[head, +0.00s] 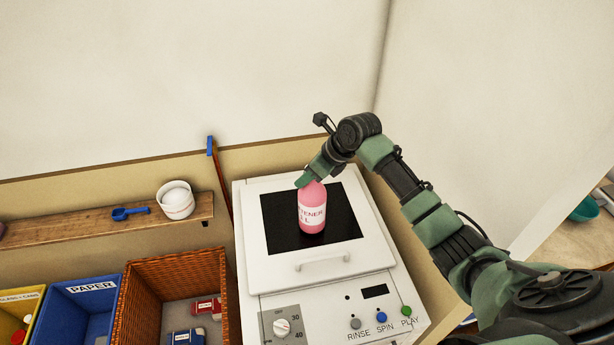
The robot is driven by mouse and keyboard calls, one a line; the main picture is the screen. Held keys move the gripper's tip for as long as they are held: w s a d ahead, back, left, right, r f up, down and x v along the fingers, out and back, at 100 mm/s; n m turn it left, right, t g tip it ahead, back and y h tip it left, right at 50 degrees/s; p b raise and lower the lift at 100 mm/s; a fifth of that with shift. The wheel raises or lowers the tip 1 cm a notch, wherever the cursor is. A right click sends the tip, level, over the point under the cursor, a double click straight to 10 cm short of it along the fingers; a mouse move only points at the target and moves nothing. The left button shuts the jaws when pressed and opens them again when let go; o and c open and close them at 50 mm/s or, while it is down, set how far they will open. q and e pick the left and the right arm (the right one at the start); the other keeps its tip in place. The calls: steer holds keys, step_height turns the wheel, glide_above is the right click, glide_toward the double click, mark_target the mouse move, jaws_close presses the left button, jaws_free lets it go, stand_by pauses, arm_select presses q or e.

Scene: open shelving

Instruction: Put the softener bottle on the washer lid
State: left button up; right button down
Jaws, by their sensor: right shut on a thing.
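The pink softener bottle (312,212) with a white label stands upright over the black panel of the washer lid (281,253). I cannot tell for sure whether its base touches the lid. My right gripper (309,180) is shut on the top of the bottle, and the gripper hides the cap. The white washer (330,300) has a handle on the lid's front and a dial and buttons below it. My left gripper is not in view.
A wooden shelf (95,221) at the left carries a white tub (176,200) and a blue scoop (130,213). Below are a wicker basket (178,265) with boxes in it, a blue paper bin (90,290) and a yellow bin (18,305). The lid around the bottle is clear.

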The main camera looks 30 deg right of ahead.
steer(key=shift+w+f, duration=0.1)
steer(key=shift+f, duration=0.45)
steer(key=c, duration=1)
jaws_free()
steer(key=shift+f, duration=0.15)
steer(key=b+v, duration=0.3)
steer(key=v, duration=0.9)
